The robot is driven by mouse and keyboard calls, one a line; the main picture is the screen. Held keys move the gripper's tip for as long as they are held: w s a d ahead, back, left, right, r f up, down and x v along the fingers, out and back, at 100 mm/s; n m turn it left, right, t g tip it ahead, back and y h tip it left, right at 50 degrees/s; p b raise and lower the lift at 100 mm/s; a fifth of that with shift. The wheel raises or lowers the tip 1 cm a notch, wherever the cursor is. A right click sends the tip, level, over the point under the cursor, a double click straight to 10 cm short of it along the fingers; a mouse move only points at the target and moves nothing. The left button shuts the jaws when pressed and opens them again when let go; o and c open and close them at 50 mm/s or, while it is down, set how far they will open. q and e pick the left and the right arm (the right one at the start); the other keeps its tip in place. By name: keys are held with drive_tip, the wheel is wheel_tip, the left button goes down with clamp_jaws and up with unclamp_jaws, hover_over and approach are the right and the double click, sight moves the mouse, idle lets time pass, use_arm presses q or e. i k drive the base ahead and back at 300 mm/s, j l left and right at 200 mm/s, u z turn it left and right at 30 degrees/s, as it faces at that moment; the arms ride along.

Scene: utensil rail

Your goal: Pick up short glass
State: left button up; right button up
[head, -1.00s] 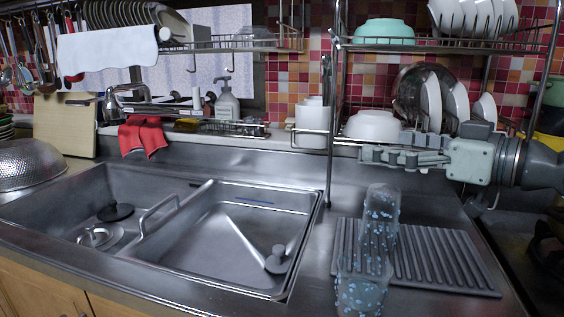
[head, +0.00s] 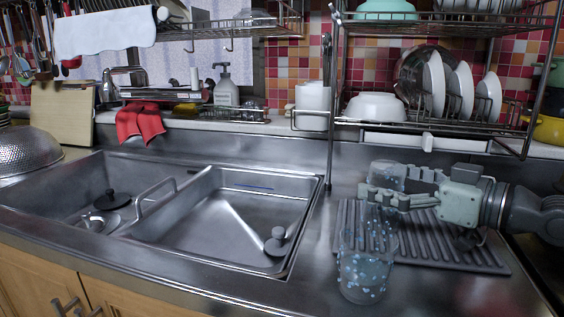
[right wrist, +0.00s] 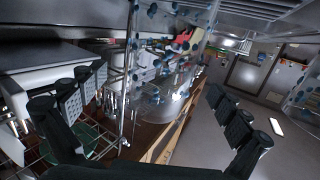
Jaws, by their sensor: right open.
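Two clear glasses with blue spots stand at the right of the sink. The front glass (head: 365,268) stands upright on the steel counter by the ridged mat's front left corner. The rear glass (head: 386,174) stands behind it, partly hidden by my right gripper. I cannot tell for sure which is shorter. My right gripper (head: 384,184) is open and level, reaching in from the right, with one finger in front of the rear glass and one behind. In the right wrist view a spotted glass (right wrist: 165,85) shows between the spread fingers (right wrist: 158,112). My left gripper is not in view.
A grey ridged mat (head: 455,250) lies under the gripper. A wire dish rack (head: 440,129) with a white bowl (head: 375,108) and plates (head: 460,90) hangs above. The double sink (head: 215,225) is at left.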

sight(365, 264)
drive_tip(key=k+l, duration=0.1)
drive_tip(key=k, duration=0.55)
drive_tip(key=k+l, duration=0.15)
drive_tip(key=k, duration=0.55)
drive_tip(key=k+l, duration=0.1)
drive_tip(key=k, duration=0.55)
